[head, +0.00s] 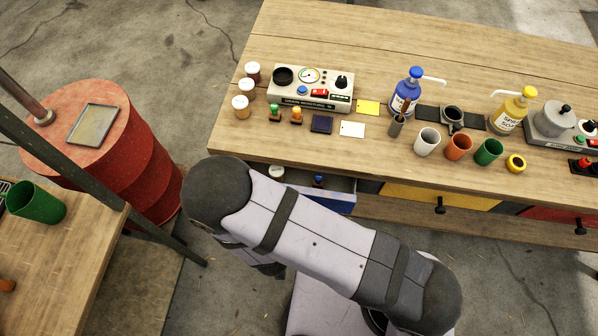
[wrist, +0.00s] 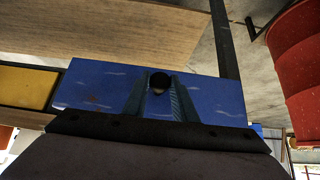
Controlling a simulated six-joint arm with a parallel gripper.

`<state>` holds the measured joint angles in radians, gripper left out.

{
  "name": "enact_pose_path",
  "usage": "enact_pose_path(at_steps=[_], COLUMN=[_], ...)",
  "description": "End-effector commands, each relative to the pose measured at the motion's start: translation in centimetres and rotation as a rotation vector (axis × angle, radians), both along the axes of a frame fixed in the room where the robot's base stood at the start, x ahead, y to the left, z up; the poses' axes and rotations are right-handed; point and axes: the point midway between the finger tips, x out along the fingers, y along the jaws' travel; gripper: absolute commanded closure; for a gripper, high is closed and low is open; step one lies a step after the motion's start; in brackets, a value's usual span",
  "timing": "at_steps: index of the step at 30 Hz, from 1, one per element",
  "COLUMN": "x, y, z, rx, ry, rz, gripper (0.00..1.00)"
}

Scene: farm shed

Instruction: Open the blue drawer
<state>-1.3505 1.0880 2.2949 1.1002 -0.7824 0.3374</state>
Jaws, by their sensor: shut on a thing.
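The blue drawer (head: 327,203) stands out from under the left end of the workbench (head: 390,160) in the head view. Part of its inside shows, with a white-lidded jar (head: 277,173) and a small blue-topped item (head: 318,181) in it. My arm covers much of its front. In the wrist view the blue drawer front (wrist: 95,90) fills the middle. My gripper (wrist: 158,97) is shut on its dark round knob (wrist: 159,80), one finger on each side. My gripper's fingers are hidden in the head view.
A yellow drawer (head: 430,197) with a black knob is right of the blue one, and a red drawer (head: 560,215) further right. A red barrel (head: 150,165) stands to the left. Bottles, cups and devices stand on the workbench top. Bare concrete floor lies in front.

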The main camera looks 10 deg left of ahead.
Motion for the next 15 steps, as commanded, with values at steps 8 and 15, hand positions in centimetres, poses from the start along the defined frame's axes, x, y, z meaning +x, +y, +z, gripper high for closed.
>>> enact_pose_path(at_steps=[8, 15], x=[-1.9, -3.3], y=[0.1, 0.1], z=[0.0, 0.0], rx=[-0.001, 0.000], ry=[0.002, 0.001], rz=[0.004, 0.004], gripper=[0.90, 0.90])
